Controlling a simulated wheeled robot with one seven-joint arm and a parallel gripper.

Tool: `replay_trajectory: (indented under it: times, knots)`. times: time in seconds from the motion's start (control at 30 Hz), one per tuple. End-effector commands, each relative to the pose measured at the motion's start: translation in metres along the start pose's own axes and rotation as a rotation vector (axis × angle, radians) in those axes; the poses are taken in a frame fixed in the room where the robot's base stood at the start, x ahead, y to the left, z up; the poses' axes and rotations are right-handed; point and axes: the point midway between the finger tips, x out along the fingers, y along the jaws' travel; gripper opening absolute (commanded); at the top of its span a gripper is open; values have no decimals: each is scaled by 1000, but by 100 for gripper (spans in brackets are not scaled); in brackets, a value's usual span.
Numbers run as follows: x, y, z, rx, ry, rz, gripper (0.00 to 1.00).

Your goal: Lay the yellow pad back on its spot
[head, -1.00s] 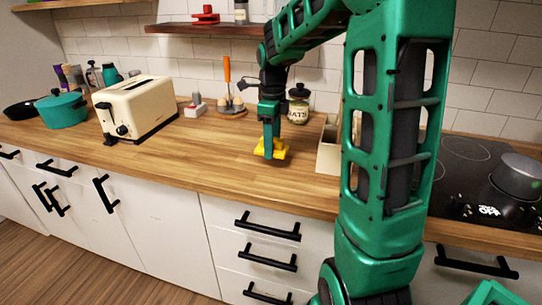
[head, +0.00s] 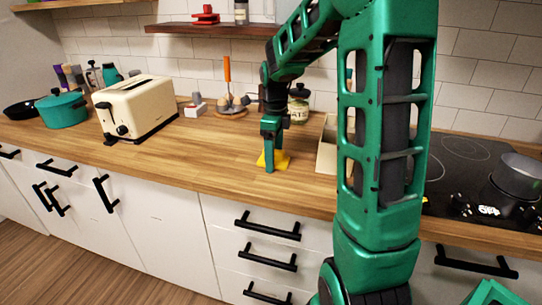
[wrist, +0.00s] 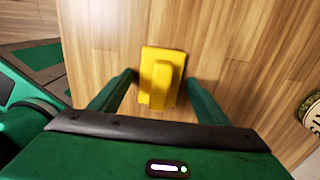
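The yellow pad (head: 283,160) lies on the wooden counter, left of the beige open box. In the wrist view the yellow pad (wrist: 160,78) shows a flat base with a raised grip bar along its middle. My gripper (head: 270,166) is down at the pad, and its near finger hides part of it in the head view. In the wrist view my gripper (wrist: 158,88) has its fingers spread, one on each side of the pad, with gaps between. No separate marking for the pad's spot can be made out.
A beige box (head: 327,155) stands close on the right, with a lidded jar (head: 299,108) behind. A cream toaster (head: 137,105) and a round holder with an orange-handled tool (head: 229,80) are left and back. The counter's front left is clear.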

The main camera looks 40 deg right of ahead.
Motion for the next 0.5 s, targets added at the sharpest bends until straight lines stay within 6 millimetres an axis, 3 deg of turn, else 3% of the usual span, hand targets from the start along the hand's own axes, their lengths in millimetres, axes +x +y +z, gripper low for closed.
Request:
replay_trajectory:
  times: [0.33,0.5]
  knots:
    - [-4,0,0,0,-1,-1,69]
    - [-26,-1,1,-1,-3,-4,69]
